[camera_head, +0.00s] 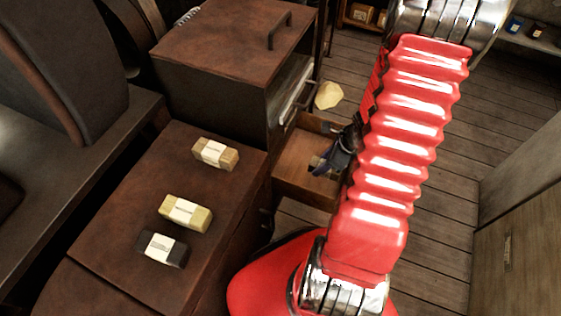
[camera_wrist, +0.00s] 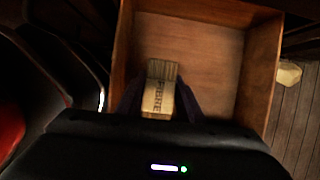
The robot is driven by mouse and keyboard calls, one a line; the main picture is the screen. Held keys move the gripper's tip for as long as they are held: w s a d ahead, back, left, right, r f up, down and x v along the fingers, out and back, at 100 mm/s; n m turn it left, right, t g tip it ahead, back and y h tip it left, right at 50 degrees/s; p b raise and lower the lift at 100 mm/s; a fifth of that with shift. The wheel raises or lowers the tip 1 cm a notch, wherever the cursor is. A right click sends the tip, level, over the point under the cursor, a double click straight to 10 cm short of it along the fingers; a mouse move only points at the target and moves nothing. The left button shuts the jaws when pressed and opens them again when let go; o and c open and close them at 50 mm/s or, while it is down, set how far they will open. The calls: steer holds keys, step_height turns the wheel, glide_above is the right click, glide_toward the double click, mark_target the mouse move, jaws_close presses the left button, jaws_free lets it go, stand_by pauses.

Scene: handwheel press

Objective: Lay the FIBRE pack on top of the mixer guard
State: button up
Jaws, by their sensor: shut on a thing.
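The FIBRE pack (camera_wrist: 159,92), a small tan block with a pale label reading FIBRE, is upright between the two dark fingers of my gripper (camera_wrist: 160,100) in the wrist view. My gripper is shut on it, over an open wooden drawer (camera_wrist: 195,28); I cannot tell whether the pack touches the drawer floor. In the head view my gripper (camera_head: 335,158) is at the drawer (camera_head: 295,187), and the pack is mostly hidden. A brown box-shaped housing (camera_head: 225,40) with a dark handle on top stands behind the drawer; I cannot tell for sure whether it is the mixer guard.
Three labelled packs, tan (camera_head: 215,153), yellow (camera_head: 186,212) and dark (camera_head: 163,249), lie on the brown cabinet top (camera_head: 130,190). A yellowish lump (camera_head: 328,95) lies beyond the drawer. Plank floor (camera_head: 445,190) is clear at right, beside a pale wooden cabinet (camera_head: 525,220).

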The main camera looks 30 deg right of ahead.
steer(key=w+d+r, duration=0.1)
steer(key=w+r, duration=0.1)
steer(key=r, duration=0.5)
steer(key=w+d+r, duration=0.1)
steer(key=w+r, duration=0.1)
steer(key=r, duration=0.5)
steer(key=s+r+m, duration=0.1)
steer(key=s+r, duration=0.1)
steer(key=r, duration=0.6)
steer(key=s+a+r, duration=0.1)
steer(key=s+r, duration=0.1)
steer(key=r, duration=0.7)
steer(key=shift+a+m+h, duration=0.25)
steer(key=shift+m+h, duration=0.15)
steer(key=shift+s, duration=0.1)
